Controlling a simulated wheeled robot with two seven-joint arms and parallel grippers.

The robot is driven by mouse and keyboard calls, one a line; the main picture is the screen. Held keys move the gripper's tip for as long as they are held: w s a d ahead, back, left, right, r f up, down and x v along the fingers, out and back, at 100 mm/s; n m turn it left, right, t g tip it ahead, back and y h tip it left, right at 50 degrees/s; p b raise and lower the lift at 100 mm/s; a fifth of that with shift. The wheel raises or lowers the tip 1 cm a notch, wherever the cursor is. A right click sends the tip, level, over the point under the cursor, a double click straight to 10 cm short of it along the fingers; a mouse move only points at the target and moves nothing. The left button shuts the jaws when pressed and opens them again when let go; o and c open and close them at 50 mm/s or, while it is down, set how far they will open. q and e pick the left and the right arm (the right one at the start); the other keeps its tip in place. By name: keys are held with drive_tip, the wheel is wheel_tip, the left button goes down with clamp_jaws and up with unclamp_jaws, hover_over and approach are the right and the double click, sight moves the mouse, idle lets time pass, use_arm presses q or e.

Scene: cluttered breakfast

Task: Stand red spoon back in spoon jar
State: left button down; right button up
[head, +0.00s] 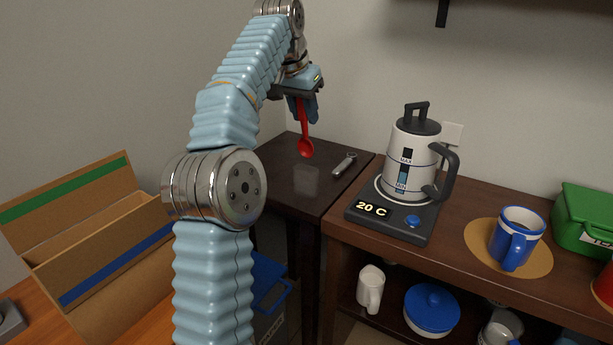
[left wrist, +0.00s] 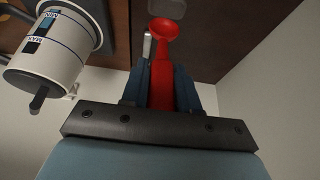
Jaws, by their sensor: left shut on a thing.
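The red spoon (head: 304,140) hangs bowl-down from my left gripper (head: 302,112), above the dark side table. The gripper is shut on its handle. In the left wrist view the red spoon (left wrist: 163,60) lies between the blue fingers of my left gripper (left wrist: 162,88), with its bowl beyond the tips. I cannot make out a spoon jar for certain. A faint pale square patch (head: 306,172) shows on the table below the spoon, and I cannot tell what it is. My right gripper is not in view.
A small metal utensil (head: 345,164) lies on the dark side table (head: 283,178). A kettle (head: 413,158) on its base, a blue mug (head: 516,238) and a green box (head: 585,220) stand on the brown counter. Cardboard boxes (head: 100,240) are at left.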

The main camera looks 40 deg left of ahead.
sight(305, 150)
use_arm(q)
drive_tip(key=shift+w+a, duration=0.15)
wheel_tip(305, 150, down, 9)
drive_tip(key=shift+r+b, duration=0.15)
drive_tip(key=shift+b, duration=0.45)
drive_tip(key=shift+f+p, duration=0.2)
drive_tip(key=shift+p, duration=0.15)
drive_tip(key=shift+f, duration=0.2)
drive_tip(key=c, duration=0.8)
unclamp_jaws()
drive_tip(key=shift+c, duration=0.2)
